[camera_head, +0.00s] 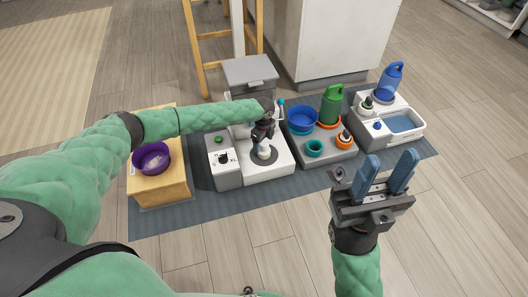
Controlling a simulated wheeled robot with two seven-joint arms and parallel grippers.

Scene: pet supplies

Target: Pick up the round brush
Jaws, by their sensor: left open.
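A round dark grey disc with a pale upright handle (265,157) stands on a white platform (283,166) in the middle of the head view. It may be the round brush, but its bristles cannot be made out. My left gripper (263,138) points down at it from directly above and partly covers its top. The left jaws are open; I cannot tell whether they touch the handle. My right gripper (385,172) is raised at the right, in front of the mat, with its two blue fingers apart and nothing between them.
A purple bowl (147,158) sits on a wooden block at the left. A grey box with a knob (222,175) adjoins the platform. To the right are a blue bowl (302,121), a teal bowl (314,148), a green bottle (331,104) and a blue jug (391,78). The front floor is clear.

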